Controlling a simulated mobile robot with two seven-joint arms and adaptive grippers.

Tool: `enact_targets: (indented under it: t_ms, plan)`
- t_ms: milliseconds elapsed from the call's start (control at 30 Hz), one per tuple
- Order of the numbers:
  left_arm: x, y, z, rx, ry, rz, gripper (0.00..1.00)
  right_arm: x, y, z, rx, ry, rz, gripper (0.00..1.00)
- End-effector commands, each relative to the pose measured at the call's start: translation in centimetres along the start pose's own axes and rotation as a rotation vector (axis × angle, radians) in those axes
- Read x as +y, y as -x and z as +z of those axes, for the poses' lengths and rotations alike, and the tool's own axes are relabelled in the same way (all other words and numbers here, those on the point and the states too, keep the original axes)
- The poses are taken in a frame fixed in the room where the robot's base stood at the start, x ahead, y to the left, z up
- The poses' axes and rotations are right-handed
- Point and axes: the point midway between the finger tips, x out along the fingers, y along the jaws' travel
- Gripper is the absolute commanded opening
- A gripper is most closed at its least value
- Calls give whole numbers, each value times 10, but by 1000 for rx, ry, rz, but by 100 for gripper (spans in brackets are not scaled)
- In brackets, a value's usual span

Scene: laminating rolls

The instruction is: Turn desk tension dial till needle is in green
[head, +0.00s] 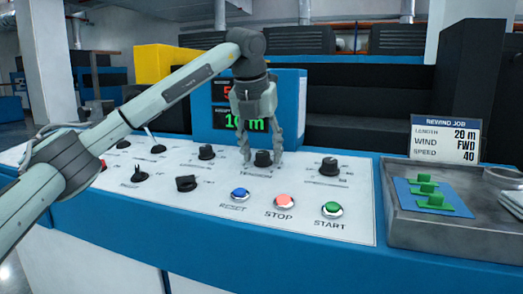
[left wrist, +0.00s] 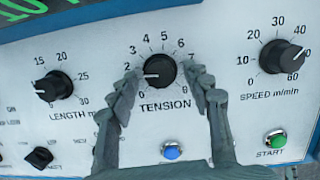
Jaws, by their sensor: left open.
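The tension dial (head: 263,158) is a black knob on the white sloping desk panel. In the left wrist view the tension dial (left wrist: 160,72) sits above the word TENSION, its white mark pointing left, near the low end of the scale. My left gripper (head: 262,152) reaches down over it. In the left wrist view the left gripper (left wrist: 165,80) is open, one finger on each side of the knob. I cannot tell whether the fingers touch it. No needle or green band can be made out. My right gripper is out of view.
The length dial (left wrist: 53,86) and speed dial (left wrist: 282,56) flank the tension dial. Blue RESET (head: 240,195), red STOP (head: 284,201) and green START (head: 332,209) buttons lie in front. A display (head: 198,118) stands behind. A grey tray (head: 425,232) with green pieces is at the right.

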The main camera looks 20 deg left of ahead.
Motion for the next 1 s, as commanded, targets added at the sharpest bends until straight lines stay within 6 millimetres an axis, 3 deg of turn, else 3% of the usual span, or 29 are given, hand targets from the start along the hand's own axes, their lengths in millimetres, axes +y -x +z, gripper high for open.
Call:
enact_targets:
  t_ms: [200,600,1000]
  plan:
    - [0,0,0,0,0,0,48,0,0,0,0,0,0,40]
    - [0,0,0,0,0,0,0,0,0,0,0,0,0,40]
    - [1,1,1,1,-80,-17,0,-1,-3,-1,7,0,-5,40]
